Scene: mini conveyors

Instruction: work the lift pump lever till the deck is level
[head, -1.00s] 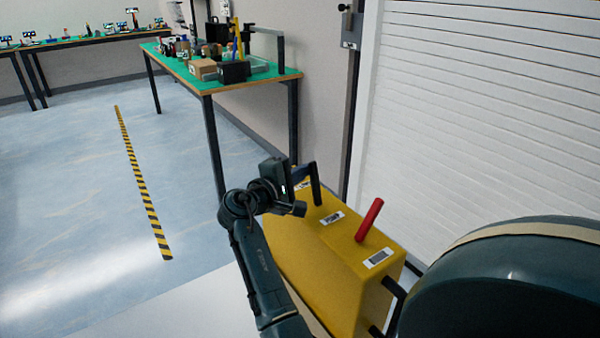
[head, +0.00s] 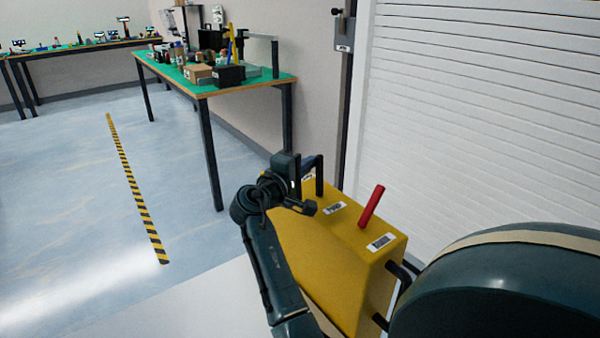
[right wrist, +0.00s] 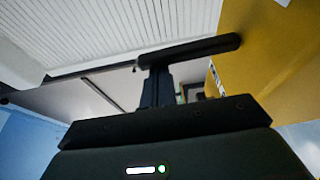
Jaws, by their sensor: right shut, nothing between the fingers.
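The yellow box (head: 352,272) stands on the floor below the white shutter, with labels too small to read. A red lever (head: 371,207) leans up from its top near the front. A black upright bar (head: 319,180) rises at its far end. My right gripper (head: 308,164) is shut and empty, its tips at the top of this black bar. In the right wrist view the shut fingers (right wrist: 158,85) point at a dark crossbar (right wrist: 195,50) beside the yellow side; I cannot tell if they touch. The deck is not clearly visible. My left gripper is not in view.
A green-topped table (head: 262,83) with boxes and tools stands behind the yellow box. Another table (head: 75,47) is at the far left. The white shutter (head: 480,110) closes the right side. Open floor with a striped strip (head: 135,190) lies left.

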